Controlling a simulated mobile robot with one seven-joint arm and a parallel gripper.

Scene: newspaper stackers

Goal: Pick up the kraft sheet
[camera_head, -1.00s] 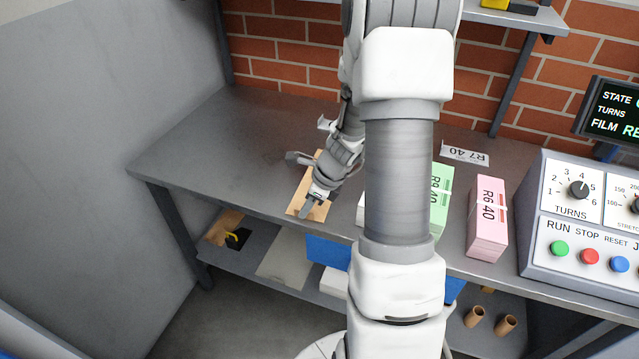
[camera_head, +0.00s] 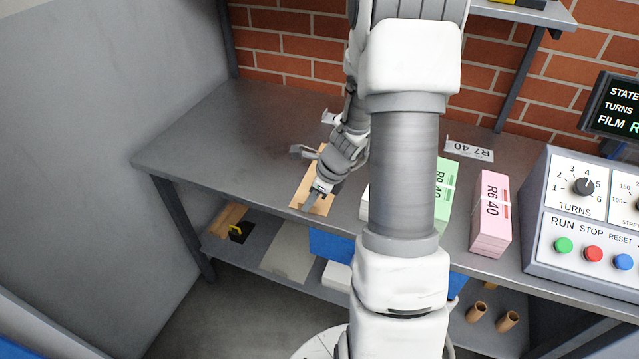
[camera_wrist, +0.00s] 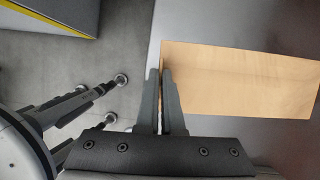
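The kraft sheet (camera_head: 327,168) is a tan rectangle lying flat on the grey bench, with its near end close to the bench's front edge. In the wrist view the kraft sheet (camera_wrist: 245,80) stretches right from the fingers. My gripper (camera_head: 309,205) points down at the near end of the sheet. In the wrist view my gripper (camera_wrist: 161,72) has its two dark fingers almost together, with only a thin gap, at the sheet's short left end. The right finger overlaps the sheet.
Green (camera_head: 446,190) and pink (camera_head: 491,215) bundles stand on the bench to the right, before a control box (camera_head: 585,205). A label (camera_head: 469,149) lies behind them. The lower shelf (camera_head: 262,259) holds sheets and several tubes. The bench's left part (camera_head: 215,145) is clear.

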